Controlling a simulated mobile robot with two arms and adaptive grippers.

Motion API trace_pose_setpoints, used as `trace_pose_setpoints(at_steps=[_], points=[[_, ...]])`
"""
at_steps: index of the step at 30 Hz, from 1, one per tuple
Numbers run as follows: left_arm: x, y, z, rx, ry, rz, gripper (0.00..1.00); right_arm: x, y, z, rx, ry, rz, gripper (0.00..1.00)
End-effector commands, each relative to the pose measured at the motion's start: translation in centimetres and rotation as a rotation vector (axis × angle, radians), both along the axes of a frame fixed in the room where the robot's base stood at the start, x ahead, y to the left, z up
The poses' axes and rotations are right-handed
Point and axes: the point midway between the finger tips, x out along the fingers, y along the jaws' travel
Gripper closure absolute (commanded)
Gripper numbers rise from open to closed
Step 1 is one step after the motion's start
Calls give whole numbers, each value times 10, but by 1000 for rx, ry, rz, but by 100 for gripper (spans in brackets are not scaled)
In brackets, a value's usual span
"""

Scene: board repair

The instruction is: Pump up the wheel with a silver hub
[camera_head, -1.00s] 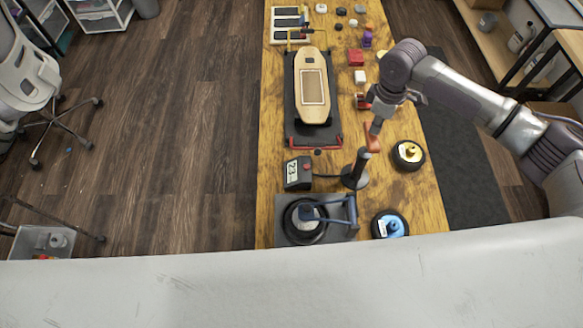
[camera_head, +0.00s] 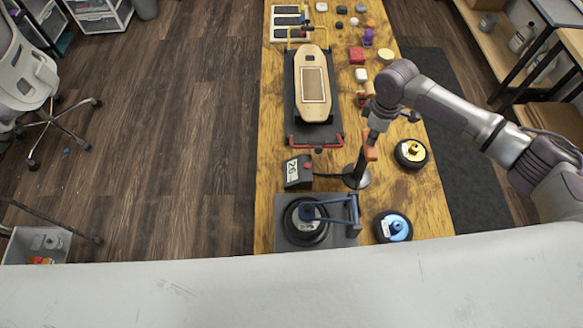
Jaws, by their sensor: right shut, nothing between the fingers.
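The wheel with a silver-grey hub (camera_head: 316,238) lies flat in a stand (camera_head: 338,239) at the near end of the table, with a blue clamp part (camera_head: 340,200) over it. A pump with a black round base (camera_head: 361,181) stands behind it, to the right. Its orange-brown handle (camera_head: 371,153) is at the top. My right gripper (camera_head: 373,141) is shut and empty, right at the handle and seemingly touching it; the fingertips are hard to make out. A black gauge box (camera_head: 298,172) with a lit display, seemingly reading 26, stands left of the pump. My left gripper is out of view.
A gold-hub wheel (camera_head: 411,153) lies right of the pump. A blue-hub wheel (camera_head: 393,227) lies right of the stand. A skateboard deck (camera_head: 313,85) lies on a dark rack behind. Small blocks line the table's right side.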

Motion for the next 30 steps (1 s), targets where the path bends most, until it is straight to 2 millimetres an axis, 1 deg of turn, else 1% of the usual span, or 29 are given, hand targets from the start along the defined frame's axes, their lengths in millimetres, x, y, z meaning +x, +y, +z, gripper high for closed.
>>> trace_pose_setpoints(at_steps=[1,7,15,17,23,25,30], points=[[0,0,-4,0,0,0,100,-2,0,-8,-1,6,0,100],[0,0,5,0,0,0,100,-2,0,1,-1,6,0,100],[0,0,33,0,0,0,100,-2,0,28,-1,6,0,100],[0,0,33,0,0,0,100,-2,0,31,-1,6,0,100],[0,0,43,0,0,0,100,-1,0,52,0,4,1,100],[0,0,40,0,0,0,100,-1,0,56,-1,3,0,100],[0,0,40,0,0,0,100,-1,-1,72,-1,3,0,100]])
